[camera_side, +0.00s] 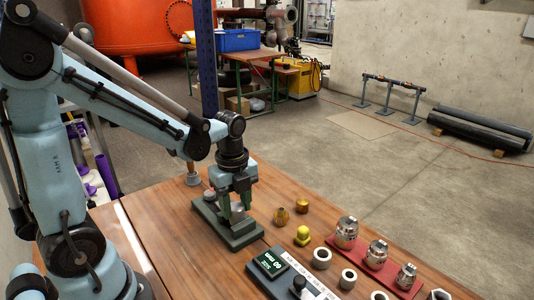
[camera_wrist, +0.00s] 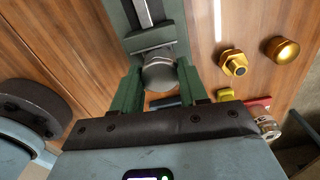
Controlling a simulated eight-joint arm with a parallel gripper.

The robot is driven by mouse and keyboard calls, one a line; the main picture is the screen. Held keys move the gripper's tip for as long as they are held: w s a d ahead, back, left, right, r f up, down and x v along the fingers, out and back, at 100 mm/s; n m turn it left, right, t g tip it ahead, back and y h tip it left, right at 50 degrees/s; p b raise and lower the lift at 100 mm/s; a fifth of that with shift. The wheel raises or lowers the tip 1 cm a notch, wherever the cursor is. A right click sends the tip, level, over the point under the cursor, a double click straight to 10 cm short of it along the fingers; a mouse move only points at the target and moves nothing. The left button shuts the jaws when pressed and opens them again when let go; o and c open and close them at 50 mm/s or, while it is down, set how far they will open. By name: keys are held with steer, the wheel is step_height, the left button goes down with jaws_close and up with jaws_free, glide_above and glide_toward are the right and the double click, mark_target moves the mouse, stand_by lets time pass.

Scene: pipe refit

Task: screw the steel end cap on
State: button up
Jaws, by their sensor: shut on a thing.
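My gripper (camera_side: 238,203) points down over the green vise (camera_side: 243,240) at the table's left. It is shut on a round grey steel piece, which looks like the steel end cap (camera_side: 237,208). In the wrist view, the cap (camera_wrist: 159,74) sits between the two green fingers of my gripper (camera_wrist: 160,82), at the end of the vise's grey bed. Whether the cap is engaged on a thread beneath it is hidden.
Brass fittings (camera_side: 281,215) and a yellow fitting (camera_side: 302,236) stand to the right. A box with a display (camera_side: 271,263) and several grey rings (camera_side: 321,258) are nearer. Several steel fittings (camera_side: 347,231) stand on a red mat (camera_side: 387,274).

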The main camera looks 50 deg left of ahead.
stand_by(0.3)
steer(key=m, duration=0.6)
steer(key=m, duration=0.6)
stand_by(0.3)
steer(key=o, duration=1.1)
